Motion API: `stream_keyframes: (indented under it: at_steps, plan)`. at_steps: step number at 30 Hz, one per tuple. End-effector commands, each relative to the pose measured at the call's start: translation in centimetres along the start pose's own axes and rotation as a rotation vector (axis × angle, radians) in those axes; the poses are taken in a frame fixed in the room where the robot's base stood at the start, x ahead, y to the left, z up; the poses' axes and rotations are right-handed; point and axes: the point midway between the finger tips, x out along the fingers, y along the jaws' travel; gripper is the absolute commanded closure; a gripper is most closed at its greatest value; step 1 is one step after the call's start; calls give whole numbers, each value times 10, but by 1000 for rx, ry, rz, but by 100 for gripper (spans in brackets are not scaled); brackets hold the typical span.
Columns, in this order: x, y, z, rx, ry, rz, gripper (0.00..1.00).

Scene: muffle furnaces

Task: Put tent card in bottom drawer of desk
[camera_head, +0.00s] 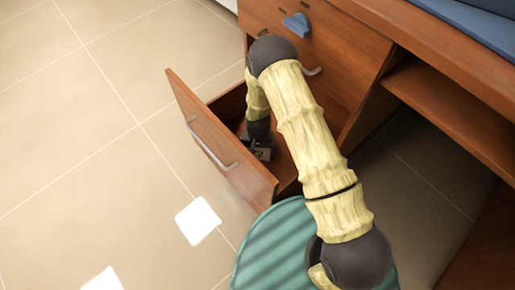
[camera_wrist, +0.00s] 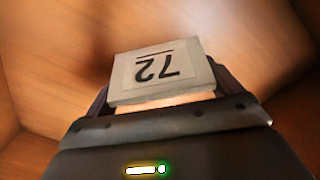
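The tent card (camera_wrist: 158,68) is a small white-grey block with a black "72", upside down in the wrist view. My gripper (camera_wrist: 165,100) has a dark finger on each side of it, and both fingers appear to touch its edges. In the head view, my gripper (camera_head: 259,146) reaches down inside the open bottom drawer (camera_head: 226,150) of the desk (camera_head: 345,50). Part of the card (camera_head: 263,154) shows there beside the fingers, low in the drawer. Whether the card touches the drawer floor is hard to tell.
The bottom drawer is pulled out, with a metal handle (camera_head: 212,146) on its front. Closed drawers are above it, and a blue object (camera_head: 297,25) is at the upper one. The desk's open leg space is at right. The tiled floor (camera_head: 90,130) at left is clear.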

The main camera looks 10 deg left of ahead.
Motion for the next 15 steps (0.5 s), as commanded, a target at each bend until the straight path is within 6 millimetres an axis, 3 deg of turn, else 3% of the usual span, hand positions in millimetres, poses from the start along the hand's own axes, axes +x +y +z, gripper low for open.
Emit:
stream_keyframes:
  at_steps: [9,15]
  plan:
    - [-2,0,0,0,0,0,0]
    - [-20,0,0,0,1,0,0]
